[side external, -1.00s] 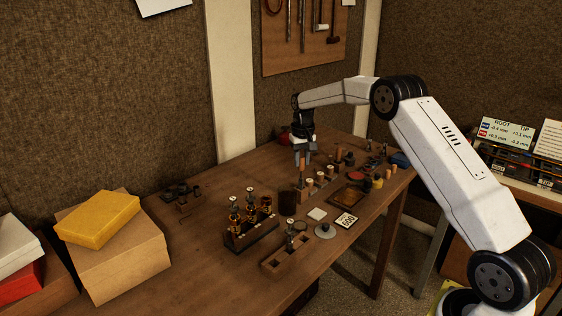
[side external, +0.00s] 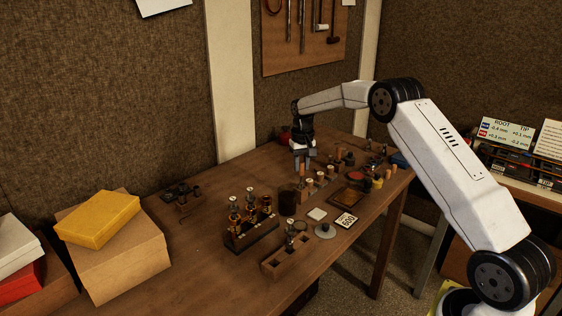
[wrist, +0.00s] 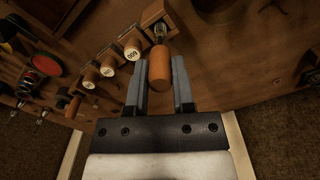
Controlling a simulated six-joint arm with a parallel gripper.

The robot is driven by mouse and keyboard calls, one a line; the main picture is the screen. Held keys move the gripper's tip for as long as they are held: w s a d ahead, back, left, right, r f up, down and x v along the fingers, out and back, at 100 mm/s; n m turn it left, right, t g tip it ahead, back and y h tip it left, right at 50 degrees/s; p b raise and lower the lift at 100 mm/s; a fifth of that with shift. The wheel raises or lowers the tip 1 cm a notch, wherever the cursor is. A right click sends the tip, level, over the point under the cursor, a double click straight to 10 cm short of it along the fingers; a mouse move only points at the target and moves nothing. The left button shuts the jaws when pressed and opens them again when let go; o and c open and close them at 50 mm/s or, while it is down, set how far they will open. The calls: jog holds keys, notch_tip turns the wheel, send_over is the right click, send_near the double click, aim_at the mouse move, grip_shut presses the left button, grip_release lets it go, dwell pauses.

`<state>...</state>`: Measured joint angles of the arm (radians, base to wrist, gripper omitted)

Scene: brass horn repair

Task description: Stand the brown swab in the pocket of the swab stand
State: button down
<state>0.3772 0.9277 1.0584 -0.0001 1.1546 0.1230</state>
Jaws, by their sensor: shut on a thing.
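My gripper (wrist: 160,68) is shut on the brown swab (wrist: 160,66), whose rounded orange-brown handle stands between the two grey fingers in the wrist view. A metal part of the swab shows beyond the handle, against the near end of a wooden block (wrist: 153,12) that looks like the swab stand's end. I cannot tell whether its far end is inside a pocket or just above it. In the side external view my gripper (side external: 303,163) points down at the left end of the wooden row (side external: 318,186), and the swab is mostly hidden there.
Pale-capped pieces stand along the row, close beside my fingers. A dark cup (side external: 287,200) stands just in front.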

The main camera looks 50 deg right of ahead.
jog(key=shift+f, duration=1.05)
jog(key=shift+c, duration=0.3)
grip_release()
jog(key=shift+r, duration=0.25)
jog(key=shift+r, duration=3.3)
jog(key=shift+a, duration=0.1)
jog(key=s+a+f+n+t, duration=0.1)
jog(key=s+a+f+n, duration=0.1)
jog(key=s+a, duration=0.9)
jog(key=s+a+f+n+t, duration=0.1)
jog(key=s+a+f+n, duration=0.2)
jog(key=s+a, duration=0.7)
jog(key=s, duration=0.6)
jog(key=shift+s+a+f+n+t, duration=0.2)
jog(key=shift+a+f+n+t, duration=0.1)
jog(key=shift+a+n, duration=0.1)
